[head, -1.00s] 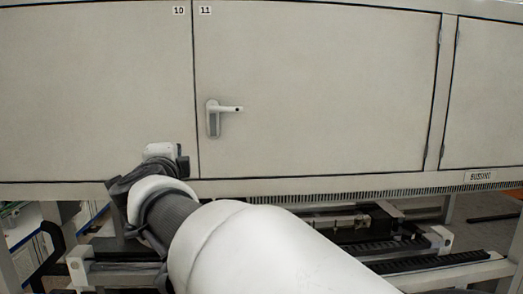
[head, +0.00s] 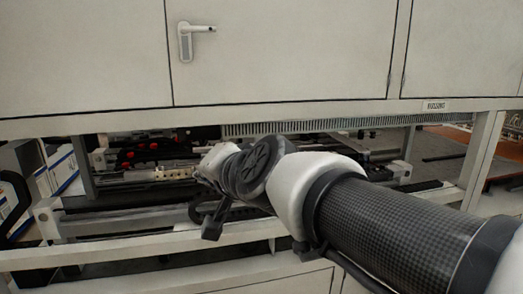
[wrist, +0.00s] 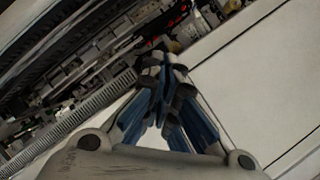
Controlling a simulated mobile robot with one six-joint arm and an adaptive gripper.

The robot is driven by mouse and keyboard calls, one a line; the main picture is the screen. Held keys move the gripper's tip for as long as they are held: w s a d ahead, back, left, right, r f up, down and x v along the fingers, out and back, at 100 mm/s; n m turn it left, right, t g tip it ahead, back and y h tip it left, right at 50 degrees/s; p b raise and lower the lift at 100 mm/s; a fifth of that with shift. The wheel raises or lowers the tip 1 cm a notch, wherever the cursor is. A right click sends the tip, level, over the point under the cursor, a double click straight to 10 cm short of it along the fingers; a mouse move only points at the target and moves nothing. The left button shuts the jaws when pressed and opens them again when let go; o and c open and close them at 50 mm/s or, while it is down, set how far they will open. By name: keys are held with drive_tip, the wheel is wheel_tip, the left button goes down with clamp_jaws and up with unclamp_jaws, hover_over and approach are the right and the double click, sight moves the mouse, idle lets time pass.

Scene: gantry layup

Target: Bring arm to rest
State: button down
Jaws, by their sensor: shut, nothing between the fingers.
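My gripper (wrist: 160,58) shows in the wrist view with its blue-sided fingers drawn together at the tips. It is shut and holds nothing. Behind the fingertips lie the machine's rails and parts, and the distance to them is hard to judge. In the head view my arm reaches in from the lower right, across the front of the machine's open lower bay. The fingers cannot be made out clearly there.
A large cabinet door (head: 285,60) with a white handle (head: 185,42) stands above the bay. A label plate (head: 436,106) is on the frame. A pale lower beam (head: 130,252) crosses below my arm. Floor shows at the far right.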

drive_tip(key=s+d+f+n+g+h+b, duration=0.1)
drive_tip(key=s+d+f+b, duration=0.3)
drive_tip(key=s+d+f, duration=0.4)
drive_tip(key=s+d+f+n+g+h+b, duration=0.1)
drive_tip(key=s+d+f+g+h+b, duration=0.3)
drive_tip(key=f, duration=1.3)
drive_tip(key=s+d+f+n+g+h+b, duration=0.2)
drive_tip(key=s+d+f+b, duration=0.3)
drive_tip(key=s+d+f, duration=0.7)
drive_tip(key=shift+s+f+h, duration=0.15)
drive_tip(key=shift+s+h, duration=0.15)
drive_tip(key=shift+s, duration=0.35)
